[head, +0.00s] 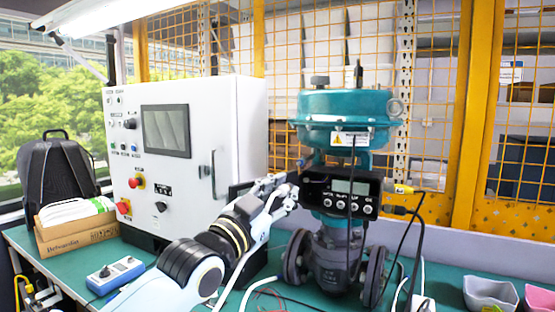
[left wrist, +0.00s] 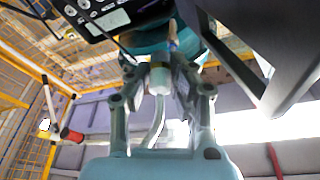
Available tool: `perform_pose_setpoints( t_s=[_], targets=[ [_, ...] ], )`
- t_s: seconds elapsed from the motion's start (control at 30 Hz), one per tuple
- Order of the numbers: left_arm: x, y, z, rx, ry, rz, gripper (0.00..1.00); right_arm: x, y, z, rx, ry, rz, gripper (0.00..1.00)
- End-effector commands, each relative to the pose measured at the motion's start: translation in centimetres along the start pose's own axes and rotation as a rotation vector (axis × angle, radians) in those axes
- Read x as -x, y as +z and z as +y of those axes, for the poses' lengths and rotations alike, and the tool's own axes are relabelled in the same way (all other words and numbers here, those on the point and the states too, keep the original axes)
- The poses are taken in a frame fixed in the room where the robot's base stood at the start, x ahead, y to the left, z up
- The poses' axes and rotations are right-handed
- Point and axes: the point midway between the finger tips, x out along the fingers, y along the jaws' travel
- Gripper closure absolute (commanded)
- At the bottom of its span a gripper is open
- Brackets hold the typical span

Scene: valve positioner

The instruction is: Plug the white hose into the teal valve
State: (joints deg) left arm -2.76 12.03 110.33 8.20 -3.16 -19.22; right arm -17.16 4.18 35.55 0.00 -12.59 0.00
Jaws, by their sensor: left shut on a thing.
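The teal valve (head: 345,112) stands upright on the bench, with a black positioner box (head: 352,196) on its front. My left gripper (head: 286,190) is at the left side of the positioner. In the left wrist view, the gripper (left wrist: 158,82) is shut on the white end of the hose (left wrist: 160,78). A brass-coloured tip (left wrist: 172,36) lies just beyond that end, against the teal body (left wrist: 150,56). I cannot tell whether the two are joined. The white hose (head: 258,248) runs down from the gripper to the bench. My right gripper is not in view.
A white control cabinet (head: 190,190) stands close on the left. A blue-grey box (head: 115,272) sits on the green bench (head: 40,255). Dark cables (head: 414,240) hang right of the valve. Bins (head: 490,292) stand at far right, before a yellow mesh fence (head: 290,60).

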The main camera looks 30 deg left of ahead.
Motion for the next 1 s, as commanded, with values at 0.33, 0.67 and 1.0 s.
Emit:
perform_pose_setpoints(
  t_s=[0.33,0.67,1.0],
  targets=[
    [0.1,-3.0,-1.5,-0.011,-0.022,0.109,1.00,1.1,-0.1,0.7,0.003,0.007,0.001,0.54],
    [-0.8,-2.6,-1.6,-0.012,-0.028,0.126,1.00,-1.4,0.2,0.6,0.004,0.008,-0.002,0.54],
    [-2.7,-2.1,-1.6,-0.011,-0.027,0.126,1.00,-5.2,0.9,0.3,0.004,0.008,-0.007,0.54]
  ],
)
